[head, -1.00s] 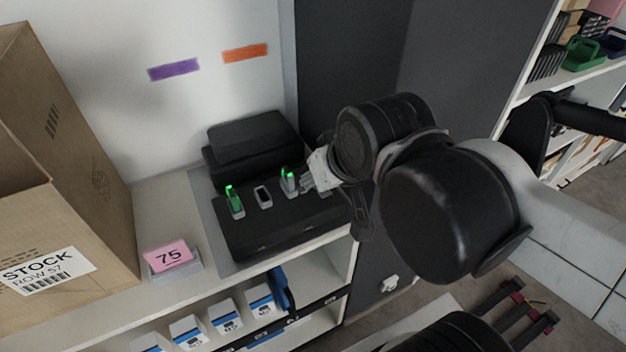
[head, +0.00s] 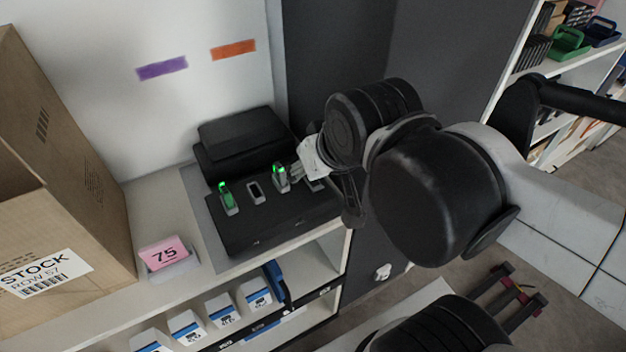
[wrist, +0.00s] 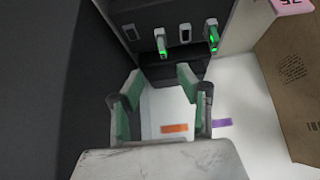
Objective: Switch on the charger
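The charger (head: 275,224) is a long black box on the white shelf top, with a row of grey oval fittings on it. Two fittings have raised, green-lit pieces: the left one (head: 228,198) and another (head: 281,178) close to my gripper. Between them is an unlit flat fitting (head: 255,192). In the wrist view the charger (wrist: 172,18) is at the top, with a further unlit fitting (wrist: 130,32) at its left end. My gripper (head: 303,171) is over the charger's right end, partly hiding it. Its fingers (wrist: 160,73) are apart and empty; contact cannot be told.
A black case (head: 240,138) lies behind the charger. A pink "75" card (head: 164,252) and a large carton (head: 60,225) stand to the left. A dark panel (head: 340,50) rises beside the shelf at right. White boxes (head: 222,312) fill the shelf below.

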